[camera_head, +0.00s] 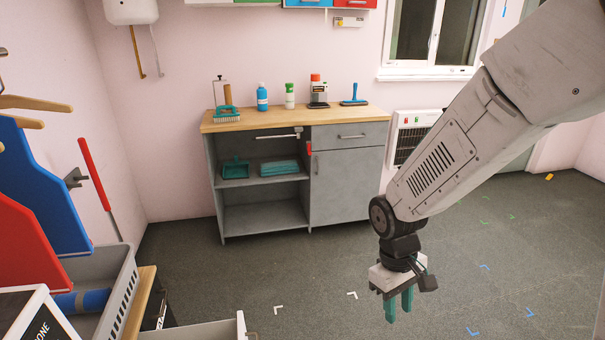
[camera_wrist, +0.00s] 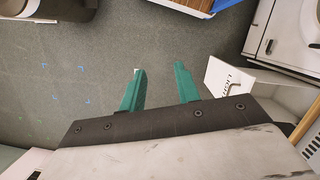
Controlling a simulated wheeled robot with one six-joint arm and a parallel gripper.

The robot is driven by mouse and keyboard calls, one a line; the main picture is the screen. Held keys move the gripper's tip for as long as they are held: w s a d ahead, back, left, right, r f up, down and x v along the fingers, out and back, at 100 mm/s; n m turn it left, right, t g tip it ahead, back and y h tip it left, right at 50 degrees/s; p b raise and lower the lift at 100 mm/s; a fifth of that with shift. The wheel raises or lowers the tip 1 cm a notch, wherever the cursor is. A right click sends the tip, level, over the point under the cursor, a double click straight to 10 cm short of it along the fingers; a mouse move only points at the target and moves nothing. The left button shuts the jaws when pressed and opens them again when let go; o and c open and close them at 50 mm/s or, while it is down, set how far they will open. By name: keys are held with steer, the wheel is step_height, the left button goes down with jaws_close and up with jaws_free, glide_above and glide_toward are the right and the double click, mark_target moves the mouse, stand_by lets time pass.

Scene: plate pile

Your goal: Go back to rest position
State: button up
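My gripper (camera_head: 399,306) hangs pointing down over the dark grey floor, at the lower right of the head view. In the wrist view its two teal fingers (camera_wrist: 159,82) stand apart with bare floor between them. It is open and holds nothing. My arm comes in from the upper right of the head view. No plate shows in either view.
A grey cabinet with a wooden top (camera_head: 222,124) stands at the back wall, with bottles and brushes on it. Open floor lies mid-room.

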steer(key=s+d+r+m+t, duration=0.2)
steer(key=s+d+r+m, duration=0.1)
steer(key=s+r, duration=0.4)
steer(key=s+d+r+m+t+y, duration=0.1)
steer(key=s+d+r, duration=0.3)
steer(key=s+r, duration=0.4)
step_height(320, 180, up, 6)
steer(key=shift+d+r+m+t, duration=0.15)
steer(key=shift+m+t, duration=0.25)
steer(key=shift+m, duration=0.5)
